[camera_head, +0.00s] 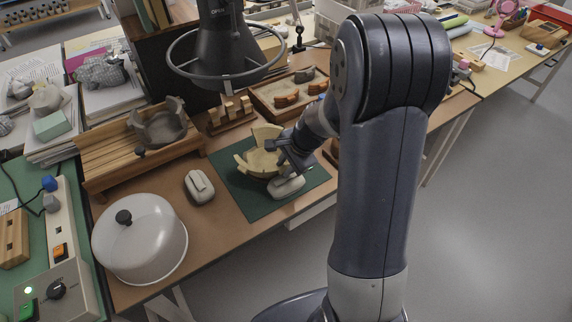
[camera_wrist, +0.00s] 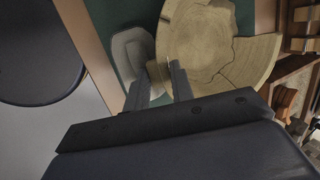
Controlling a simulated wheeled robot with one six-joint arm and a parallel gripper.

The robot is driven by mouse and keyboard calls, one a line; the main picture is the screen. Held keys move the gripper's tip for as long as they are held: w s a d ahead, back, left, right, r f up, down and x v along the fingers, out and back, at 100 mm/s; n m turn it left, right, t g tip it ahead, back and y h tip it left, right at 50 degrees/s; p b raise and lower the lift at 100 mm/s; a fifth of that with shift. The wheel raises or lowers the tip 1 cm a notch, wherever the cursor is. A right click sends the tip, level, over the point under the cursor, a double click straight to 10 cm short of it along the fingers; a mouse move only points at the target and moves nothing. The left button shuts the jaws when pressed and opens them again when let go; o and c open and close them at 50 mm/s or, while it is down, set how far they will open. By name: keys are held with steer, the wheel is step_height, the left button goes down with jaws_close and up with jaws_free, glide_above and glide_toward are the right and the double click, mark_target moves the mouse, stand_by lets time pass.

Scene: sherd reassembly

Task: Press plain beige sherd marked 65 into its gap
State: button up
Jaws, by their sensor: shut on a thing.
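A partly assembled beige vessel (camera_head: 254,162) stands on the green mat (camera_head: 236,195). Its broken, cracked rim and rounded wall also show in the wrist view (camera_wrist: 200,45). My gripper (camera_head: 284,163) is at the vessel's right side, low over the mat. In the wrist view my gripper (camera_wrist: 160,80) is shut on a small beige sherd (camera_wrist: 155,70), beside the vessel's left edge. Most of the sherd is hidden by the fingers, and no number can be read on it. I cannot tell whether the sherd touches the vessel.
A pale rounded block (camera_head: 287,186) lies on the mat close under my gripper; another (camera_head: 199,186) lies left of the mat. A wooden tray with dark orange pieces (camera_head: 262,104) stands behind. A ring lamp (camera_head: 226,85) hangs above. A white domed cover (camera_head: 140,245) stands front left.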

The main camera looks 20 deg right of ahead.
steer(key=o, duration=0.8)
steer(key=shift+s+f, duration=0.1)
steer(key=shift+f, duration=0.1)
steer(key=shift+o, duration=0.6)
steer(key=shift+s+f, duration=0.1)
steer(key=v, duration=1.1)
steer(key=shift+w+r+p, duration=0.25)
steer(key=shift+r+p, duration=0.1)
steer(key=shift+p, duration=0.05)
steer(key=shift+a, duration=0.1)
steer(key=x, duration=1.1)
steer(key=shift+s+f+b, duration=0.1)
steer(key=shift+f+b, duration=0.05)
steer(key=shift+b, duration=0.25)
